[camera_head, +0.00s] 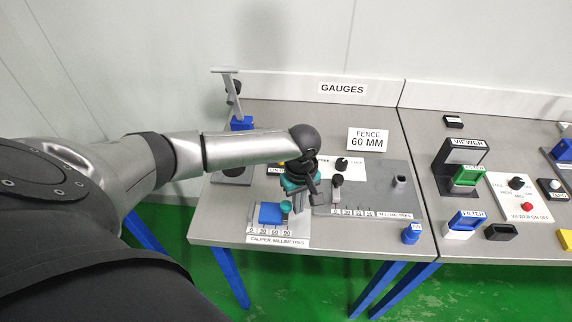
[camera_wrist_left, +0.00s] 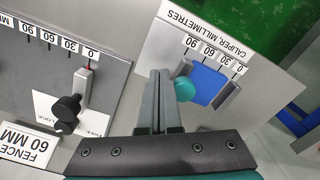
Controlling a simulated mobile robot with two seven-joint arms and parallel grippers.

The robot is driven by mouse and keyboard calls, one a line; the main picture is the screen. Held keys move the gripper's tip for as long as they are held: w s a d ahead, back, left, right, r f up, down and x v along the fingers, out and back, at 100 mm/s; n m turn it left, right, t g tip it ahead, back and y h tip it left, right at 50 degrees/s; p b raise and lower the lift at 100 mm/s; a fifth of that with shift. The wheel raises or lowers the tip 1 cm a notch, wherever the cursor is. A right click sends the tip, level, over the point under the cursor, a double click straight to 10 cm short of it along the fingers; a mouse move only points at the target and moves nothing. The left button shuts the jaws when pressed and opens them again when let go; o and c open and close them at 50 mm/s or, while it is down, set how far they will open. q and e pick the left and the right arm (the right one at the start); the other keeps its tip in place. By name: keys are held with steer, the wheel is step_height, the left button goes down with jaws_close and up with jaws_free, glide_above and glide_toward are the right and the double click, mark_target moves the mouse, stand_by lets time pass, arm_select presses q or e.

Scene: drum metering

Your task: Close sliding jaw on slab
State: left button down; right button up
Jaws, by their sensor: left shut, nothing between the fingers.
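The caliper plate (camera_head: 249,239) lies at the table's front left, with a scale from 0 to 90. A blue slab (camera_head: 270,214) lies flat on it; it also shows in the left wrist view (camera_wrist_left: 209,82). A grey fixed jaw (camera_wrist_left: 229,95) stands by the slab's 0 side. A teal knob (camera_wrist_left: 184,89) is on the slab's 90 side; the sliding jaw under it is mostly hidden, so I cannot tell whether it touches the slab. My left gripper (camera_wrist_left: 158,74) is shut and empty, pointing down close beside the knob on its outer side. My right gripper is out of view.
A grey fence gauge (camera_head: 385,185) with a black knob and scale stands behind and right of the caliper. A FENCE 60 MM sign (camera_head: 367,139) is behind it. A blue peg (camera_head: 411,233) stands near the front edge. Viewer equipment (camera_head: 464,165) is farther right.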

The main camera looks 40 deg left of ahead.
arm_select(q)
steer(key=shift+s+a+p, duration=0.3)
steer(key=shift+a+p, duration=0.15)
steer(key=shift+a, duration=0.05)
steer(key=shift+s+a+p, duration=0.3)
steer(key=shift+a+p, duration=0.1)
steer(key=shift+a, duration=0.1)
stand_by(0.5)
steer(key=shift+w+d, duration=0.1)
steer(key=shift+d, duration=0.05)
steer(key=shift+w+d+p, duration=0.25)
steer(key=shift+d+p, duration=0.1)
steer(key=shift+p, duration=0.1)
step_height(320, 180, up, 7)
steer(key=p, duration=0.8)
steer(key=shift+p, duration=0.4)
